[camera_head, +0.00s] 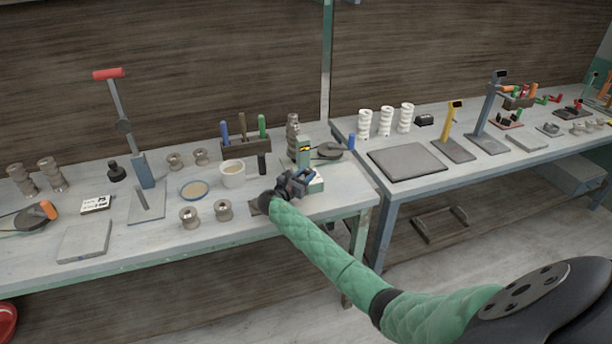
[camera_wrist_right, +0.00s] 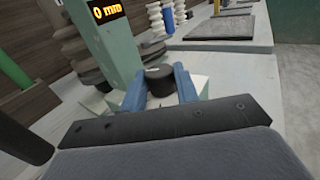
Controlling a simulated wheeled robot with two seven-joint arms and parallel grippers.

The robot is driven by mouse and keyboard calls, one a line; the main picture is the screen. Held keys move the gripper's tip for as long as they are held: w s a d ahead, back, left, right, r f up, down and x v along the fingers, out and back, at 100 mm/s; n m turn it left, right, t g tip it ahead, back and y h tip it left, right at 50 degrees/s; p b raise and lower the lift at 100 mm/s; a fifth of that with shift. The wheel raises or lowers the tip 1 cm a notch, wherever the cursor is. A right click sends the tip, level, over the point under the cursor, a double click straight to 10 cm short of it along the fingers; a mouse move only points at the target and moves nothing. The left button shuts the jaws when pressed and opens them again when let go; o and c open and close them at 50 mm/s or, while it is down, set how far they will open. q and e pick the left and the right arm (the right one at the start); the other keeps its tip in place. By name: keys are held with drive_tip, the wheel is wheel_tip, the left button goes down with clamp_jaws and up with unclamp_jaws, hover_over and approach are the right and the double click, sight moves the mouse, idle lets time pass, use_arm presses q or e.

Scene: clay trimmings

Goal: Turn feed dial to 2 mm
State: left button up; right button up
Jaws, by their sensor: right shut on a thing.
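The feed device has a pale green post (camera_head: 303,158) on a white base at the right end of the left bench. In the right wrist view, its post (camera_wrist_right: 103,45) carries a display (camera_wrist_right: 107,10) that reads 0 mm in orange. The black round feed dial (camera_wrist_right: 159,71) sits low on the device, between the blue fingers of my right gripper (camera_wrist_right: 160,82). My right gripper (camera_head: 298,180) is shut on the dial and hides it in the head view. My left gripper is out of view.
Close by stand a cream cup (camera_head: 233,180), a dark holder (camera_head: 258,163) with colored handles, and small spools (camera_head: 224,210). The second bench (camera_head: 413,196) is to the right, with a dark slab (camera_head: 406,163).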

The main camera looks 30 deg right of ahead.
sight(306, 175)
drive_tip(key=o, duration=1)
drive_tip(key=shift+c, duration=0.2)
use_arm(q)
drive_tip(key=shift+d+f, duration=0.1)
use_arm(e)
drive_tip(key=shift+s+a+f, duration=0.1)
drive_tip(key=shift+a, duration=0.15)
drive_tip(key=b+v, duration=0.2)
drive_tip(key=v, duration=0.3)
drive_tip(key=shift+a, duration=0.2)
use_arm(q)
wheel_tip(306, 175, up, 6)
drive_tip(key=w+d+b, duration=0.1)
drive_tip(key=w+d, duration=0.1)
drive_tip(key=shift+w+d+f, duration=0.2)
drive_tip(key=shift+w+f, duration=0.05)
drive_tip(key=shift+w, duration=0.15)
use_arm(e)
drive_tip(key=shift+v, duration=0.9)
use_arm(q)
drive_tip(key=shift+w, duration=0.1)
